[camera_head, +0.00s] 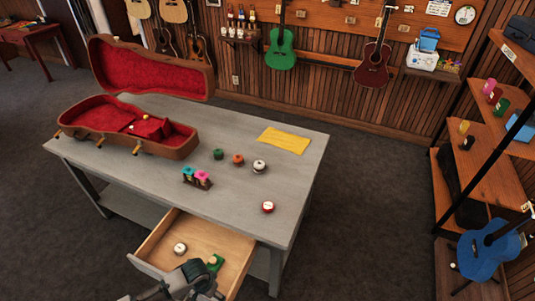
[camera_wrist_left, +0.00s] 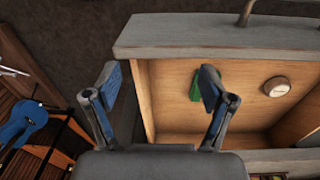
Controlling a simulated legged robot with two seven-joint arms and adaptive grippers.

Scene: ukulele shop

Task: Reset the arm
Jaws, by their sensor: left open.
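My left gripper (camera_head: 196,272) is at the bottom of the head view, over the front part of the open wooden drawer (camera_head: 152,240). In the left wrist view the gripper (camera_wrist_left: 158,76) has its two fingers spread apart, with nothing between them that it holds. One finger shows over the drawer's inside and the other over the dark floor beside it. A green object (camera_head: 215,262) lies in the drawer close to the gripper, partly hidden by a finger in the wrist view. A round white-topped item (camera_head: 180,249) also lies in the drawer. My right gripper is not in view.
The grey table (camera_head: 225,120) bears an open red-lined case (camera_head: 183,150), a yellow cloth (camera_head: 284,141), several small round items and a small holder with blue and pink pieces (camera_head: 197,177). Wooden shelves (camera_head: 480,170) and a blue ukulele (camera_head: 488,248) stand at the right. Floor between is clear.

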